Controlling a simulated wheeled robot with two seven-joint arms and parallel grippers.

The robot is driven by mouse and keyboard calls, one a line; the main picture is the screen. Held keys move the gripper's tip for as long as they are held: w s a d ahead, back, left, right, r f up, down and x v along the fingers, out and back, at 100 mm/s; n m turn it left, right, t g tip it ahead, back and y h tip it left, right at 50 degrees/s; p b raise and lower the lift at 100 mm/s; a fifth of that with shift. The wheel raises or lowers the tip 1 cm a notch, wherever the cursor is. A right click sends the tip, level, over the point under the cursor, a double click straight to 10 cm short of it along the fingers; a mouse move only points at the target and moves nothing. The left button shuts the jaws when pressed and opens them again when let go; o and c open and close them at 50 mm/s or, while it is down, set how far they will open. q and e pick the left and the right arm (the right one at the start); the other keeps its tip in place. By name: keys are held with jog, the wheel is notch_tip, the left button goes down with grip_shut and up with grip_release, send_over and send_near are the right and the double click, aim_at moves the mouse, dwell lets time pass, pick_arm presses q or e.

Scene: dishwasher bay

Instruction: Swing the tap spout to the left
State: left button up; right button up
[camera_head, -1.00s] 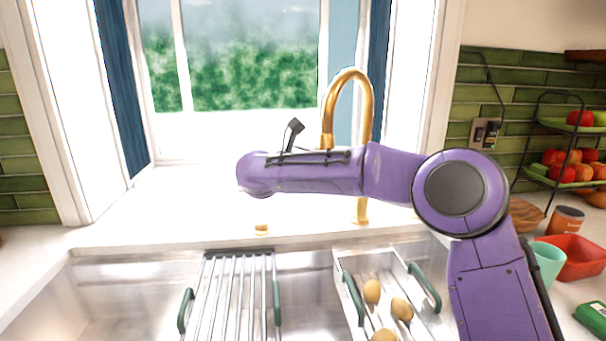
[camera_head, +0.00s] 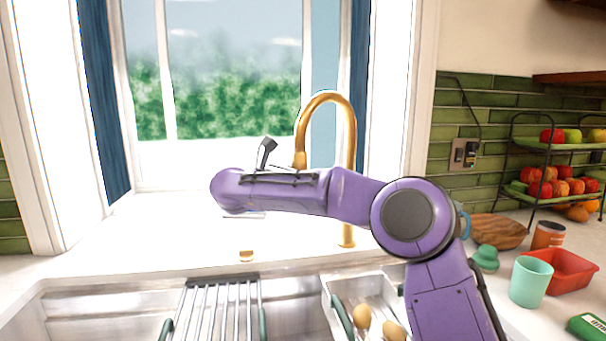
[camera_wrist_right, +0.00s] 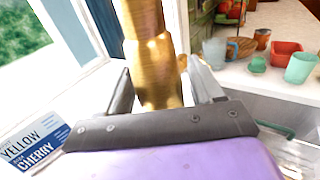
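The gold tap (camera_head: 347,205) stands behind the sink. Its arched spout (camera_head: 325,95) points left of its base, and its end (camera_head: 300,158) drops behind my right arm. My left gripper is not in view.
The sink holds a wire rack (camera_head: 222,310) and a white tray (camera_head: 330,290) with brown eggs or potatoes. A mint cup (camera_head: 531,282), a red bowl (camera_head: 575,275) and a fruit stand (camera_head: 545,185) stand to the right.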

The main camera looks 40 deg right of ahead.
jog(key=shift+f, duration=0.1)
jog(key=a+b, duration=0.2)
jog(key=a, duration=0.8)
jog(key=shift+s+a, duration=0.15)
jog(key=shift+a, duration=0.1)
